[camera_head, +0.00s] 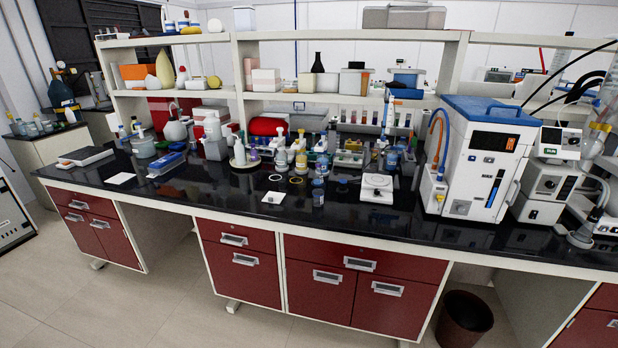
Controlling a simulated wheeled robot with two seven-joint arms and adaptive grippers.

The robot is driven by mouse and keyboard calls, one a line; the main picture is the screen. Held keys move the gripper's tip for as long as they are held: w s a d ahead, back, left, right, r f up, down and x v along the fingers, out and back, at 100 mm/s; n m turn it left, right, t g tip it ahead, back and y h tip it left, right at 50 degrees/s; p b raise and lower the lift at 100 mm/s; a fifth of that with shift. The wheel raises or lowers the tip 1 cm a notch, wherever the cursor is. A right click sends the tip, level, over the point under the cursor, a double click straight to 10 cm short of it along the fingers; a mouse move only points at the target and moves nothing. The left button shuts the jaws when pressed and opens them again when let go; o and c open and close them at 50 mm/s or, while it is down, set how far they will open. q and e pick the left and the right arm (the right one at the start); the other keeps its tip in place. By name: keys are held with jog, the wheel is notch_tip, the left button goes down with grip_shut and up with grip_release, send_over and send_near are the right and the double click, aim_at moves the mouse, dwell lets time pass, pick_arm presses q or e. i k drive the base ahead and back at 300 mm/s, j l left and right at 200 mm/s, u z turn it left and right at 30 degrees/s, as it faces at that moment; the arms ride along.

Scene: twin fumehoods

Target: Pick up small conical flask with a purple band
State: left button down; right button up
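A small item with a purple part (254,155) stands among several bottles near the middle of the black bench top (225,197). It is too small in the picture to tell whether it is the conical flask with the purple band. A white bottle with a pale top (239,153) stands just left of it, and another pale conical bottle (281,160) stands just right. Neither of my grippers shows in the head view.
A white balance (377,186) and a blue-topped white instrument (485,160) stand to the right. A small blue-capped jar (318,192) is near the front edge. Shelves (345,97) overhang the back. A dark waste bin (464,318) is on the floor.

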aim_at(318, 179)
jog(key=i+l+u, duration=0.1)
jog(key=i+l, duration=0.7)
jog(key=l, duration=0.2)
jog(key=i+l+u, duration=0.15)
jog(key=i+l, duration=0.25)
jog(key=l, duration=0.1)
